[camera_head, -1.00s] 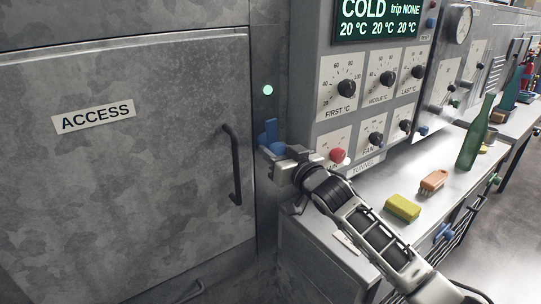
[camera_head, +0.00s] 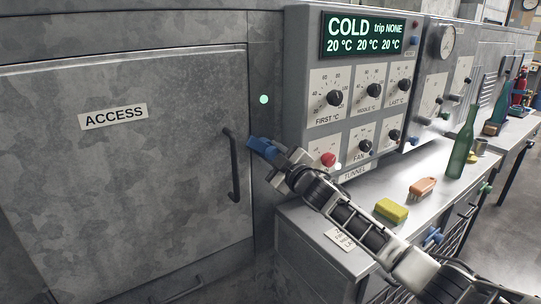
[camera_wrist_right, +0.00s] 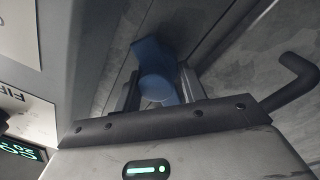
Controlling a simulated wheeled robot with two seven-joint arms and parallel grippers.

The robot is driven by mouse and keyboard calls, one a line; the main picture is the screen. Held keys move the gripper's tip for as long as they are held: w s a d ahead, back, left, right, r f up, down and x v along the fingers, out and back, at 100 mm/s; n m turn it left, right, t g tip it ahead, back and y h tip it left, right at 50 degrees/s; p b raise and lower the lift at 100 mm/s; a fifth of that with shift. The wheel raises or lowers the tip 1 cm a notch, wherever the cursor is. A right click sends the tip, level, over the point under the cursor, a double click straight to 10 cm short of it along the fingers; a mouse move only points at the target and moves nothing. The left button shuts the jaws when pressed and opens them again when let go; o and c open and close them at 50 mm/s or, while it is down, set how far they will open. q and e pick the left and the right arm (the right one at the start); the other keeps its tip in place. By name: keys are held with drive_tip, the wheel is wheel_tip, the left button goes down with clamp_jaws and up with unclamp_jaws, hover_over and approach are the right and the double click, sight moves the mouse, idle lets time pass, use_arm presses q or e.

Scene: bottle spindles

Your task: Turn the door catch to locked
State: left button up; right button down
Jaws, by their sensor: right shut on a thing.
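The blue door catch (camera_head: 262,147) is on the frame between the grey ACCESS door (camera_head: 120,190) and the control cabinet. Its handle lies slanted, with its upper end toward the left, near the door's edge. My right gripper (camera_head: 275,154) is shut on the catch. In the right wrist view the blue catch (camera_wrist_right: 155,72) sits between the two fingers (camera_wrist_right: 159,92). The gripper hides part of the catch. My left gripper is not in view.
The black door handle (camera_head: 233,165) is just left of the catch. The control cabinet (camera_head: 300,110) with dials and a red button (camera_head: 328,159) stands close on the right. A bench holds a yellow sponge (camera_head: 391,213), an orange brush (camera_head: 422,187) and a green bottle (camera_head: 462,145).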

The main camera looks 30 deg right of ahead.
drive_tip(key=n, duration=0.3)
drive_tip(key=d+r+n, duration=0.1)
drive_tip(key=shift+n, duration=0.4)
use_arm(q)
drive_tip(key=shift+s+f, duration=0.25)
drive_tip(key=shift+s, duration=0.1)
use_arm(e)
drive_tip(key=shift+a+n+y, duration=0.1)
drive_tip(key=shift+n+y, duration=0.2)
drive_tip(key=shift+n, duration=1.2)
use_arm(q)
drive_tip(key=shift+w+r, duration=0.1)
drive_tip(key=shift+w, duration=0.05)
use_arm(e)
drive_tip(key=c, duration=1)
unclamp_jaws()
drive_tip(key=shift+a, duration=0.1)
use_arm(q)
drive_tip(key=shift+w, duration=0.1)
use_arm(e)
drive_tip(key=shift+o, duration=0.2)
drive_tip(key=shift+f, duration=0.15)
drive_tip(key=shift+a+f, duration=0.1)
